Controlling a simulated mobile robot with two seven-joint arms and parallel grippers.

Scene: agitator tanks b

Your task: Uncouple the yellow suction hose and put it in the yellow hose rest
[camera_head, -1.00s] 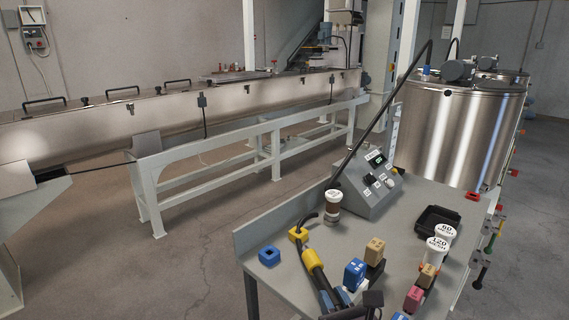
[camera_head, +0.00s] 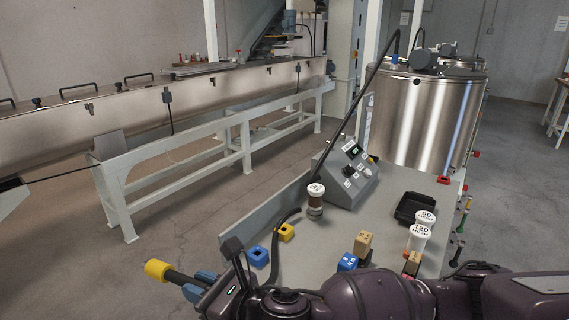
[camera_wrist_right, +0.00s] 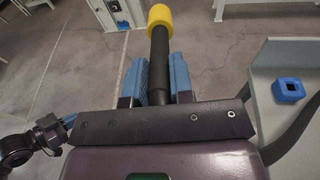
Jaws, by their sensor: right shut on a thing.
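My right gripper (camera_head: 200,284) has blue finger pads and is shut on the black tube of the yellow suction hose. The yellow collar (camera_head: 157,270) sticks out to the left, beyond the table's left edge and above the floor. In the right wrist view the tube stands between both pads (camera_wrist_right: 160,80), with the yellow collar (camera_wrist_right: 161,16) at its far end. The yellow hose rest (camera_head: 286,232), a small square block with a hole, sits on the table's left side, apart from the collar. A black hose (camera_head: 274,255) runs beside it towards my gripper.
A blue block (camera_head: 258,256) with a hole sits near the yellow one and shows in the right wrist view (camera_wrist_right: 289,90). A brown jar (camera_head: 315,203), grey control box (camera_head: 346,180), black tray (camera_head: 413,208) and white-lidded jars (camera_head: 420,233) stand on the grey table. A steel tank (camera_head: 425,115) stands behind.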

